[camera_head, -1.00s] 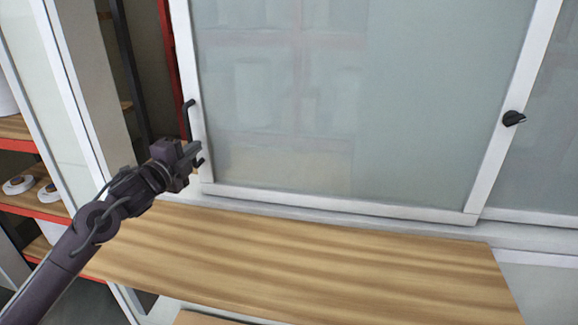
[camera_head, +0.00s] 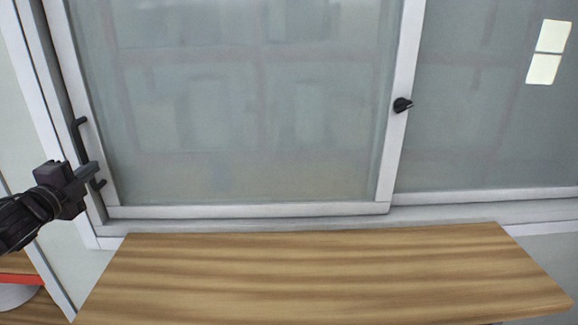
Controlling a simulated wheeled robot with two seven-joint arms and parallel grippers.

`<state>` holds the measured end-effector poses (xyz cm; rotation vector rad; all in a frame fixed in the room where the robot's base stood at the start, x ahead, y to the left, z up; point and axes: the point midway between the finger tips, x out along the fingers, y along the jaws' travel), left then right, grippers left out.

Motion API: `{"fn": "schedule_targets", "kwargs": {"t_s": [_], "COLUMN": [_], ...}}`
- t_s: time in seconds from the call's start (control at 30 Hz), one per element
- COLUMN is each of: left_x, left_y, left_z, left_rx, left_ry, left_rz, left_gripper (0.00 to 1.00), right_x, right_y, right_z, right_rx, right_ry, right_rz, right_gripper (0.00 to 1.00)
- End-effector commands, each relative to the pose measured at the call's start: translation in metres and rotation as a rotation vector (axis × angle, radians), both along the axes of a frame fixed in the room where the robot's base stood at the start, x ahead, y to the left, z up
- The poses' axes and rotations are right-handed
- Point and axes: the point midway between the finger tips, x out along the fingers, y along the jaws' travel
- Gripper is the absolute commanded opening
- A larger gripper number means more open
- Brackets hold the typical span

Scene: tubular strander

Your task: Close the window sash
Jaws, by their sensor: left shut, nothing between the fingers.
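The window sash (camera_head: 388,165) is a white-framed pane of greyish glass. Its left edge stands close to the white window frame (camera_head: 32,75), with only a narrow dark strip between them. A black bar handle (camera_head: 80,124) is on the sash's left stile. My left gripper (camera_head: 88,178) is shut and empty at the lower part of this handle and hides some of it. I cannot tell whether it touches the handle. A black latch (camera_head: 402,105) is on the sash's right stile. My right gripper is not in view.
A wooden tabletop (camera_head: 320,275) lies below the window and is bare. A second glass pane (camera_head: 480,130) is to the right, with bright reflections at its upper right. A shelf with a red edge (camera_head: 20,280) and a white round object (camera_head: 15,296) are at the lower left.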

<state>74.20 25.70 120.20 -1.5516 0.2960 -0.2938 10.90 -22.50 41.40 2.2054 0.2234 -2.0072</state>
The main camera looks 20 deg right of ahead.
Motion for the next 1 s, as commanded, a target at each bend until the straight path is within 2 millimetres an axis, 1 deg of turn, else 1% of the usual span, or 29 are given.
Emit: {"fn": "schedule_targets", "kwargs": {"t_s": [0.5,1.0], "left_x": [0.0012,0.0016], "left_y": [0.0053,0.0056], "left_z": [0.0022,0.0036], "left_rx": [-0.001,-0.002], "left_ry": [-0.004,-0.006], "left_rz": [0.006,0.009], "left_gripper": [0.00,0.00], "right_x": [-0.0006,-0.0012], "right_y": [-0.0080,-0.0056], "right_z": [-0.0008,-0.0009], "right_rx": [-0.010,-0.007], "right_ry": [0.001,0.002], "right_rz": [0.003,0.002], "right_gripper": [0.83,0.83]}}
